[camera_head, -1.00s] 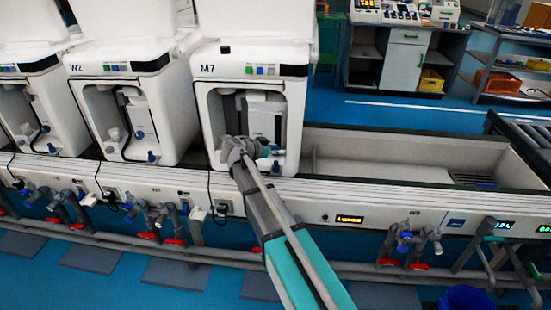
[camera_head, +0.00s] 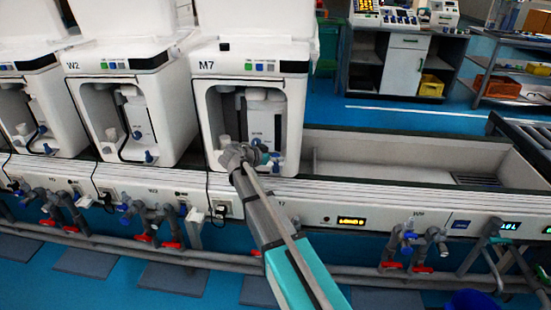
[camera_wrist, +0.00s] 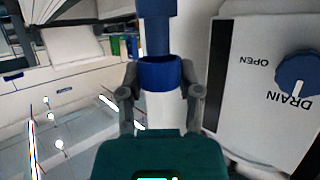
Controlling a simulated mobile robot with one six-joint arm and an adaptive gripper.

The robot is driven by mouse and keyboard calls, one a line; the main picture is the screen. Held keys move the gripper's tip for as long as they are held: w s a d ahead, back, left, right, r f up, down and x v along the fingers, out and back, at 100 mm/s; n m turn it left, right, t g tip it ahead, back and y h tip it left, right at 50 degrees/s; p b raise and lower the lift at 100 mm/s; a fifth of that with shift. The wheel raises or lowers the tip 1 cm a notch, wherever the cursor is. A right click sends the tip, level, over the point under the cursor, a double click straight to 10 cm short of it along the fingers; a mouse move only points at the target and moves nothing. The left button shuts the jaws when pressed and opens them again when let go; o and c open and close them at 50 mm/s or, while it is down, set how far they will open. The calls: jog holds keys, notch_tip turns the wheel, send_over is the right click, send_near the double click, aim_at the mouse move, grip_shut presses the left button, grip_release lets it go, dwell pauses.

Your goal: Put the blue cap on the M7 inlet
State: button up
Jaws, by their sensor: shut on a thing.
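The M7 unit (camera_head: 250,68) stands at the middle of the head view, with my gripper (camera_head: 243,156) inside the lower part of its open front bay. The cap is hidden in the head view.
A drain knob (camera_wrist: 297,76) on a white panel is close at the right of the wrist view. The bay's walls surround my gripper. The W2 unit (camera_head: 118,62) stands left of M7, and an open trough (camera_head: 400,160) lies to the right.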

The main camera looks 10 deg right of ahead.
jog(key=shift+f+b, duration=0.6)
jog(key=shift+f, duration=0.05)
jog(key=o, duration=0.7)
jog(key=shift+o, duration=0.2)
jog(key=shift+r, duration=0.2)
jog(key=shift+r+p, duration=0.6)
jog(key=shift+p, duration=0.2)
jog(key=p+v, duration=0.4)
jog(key=v, duration=0.8)
jog(key=shift+f, duration=0.2)
jog(key=shift+s+d, duration=0.1)
jog(key=shift+s, duration=0.05)
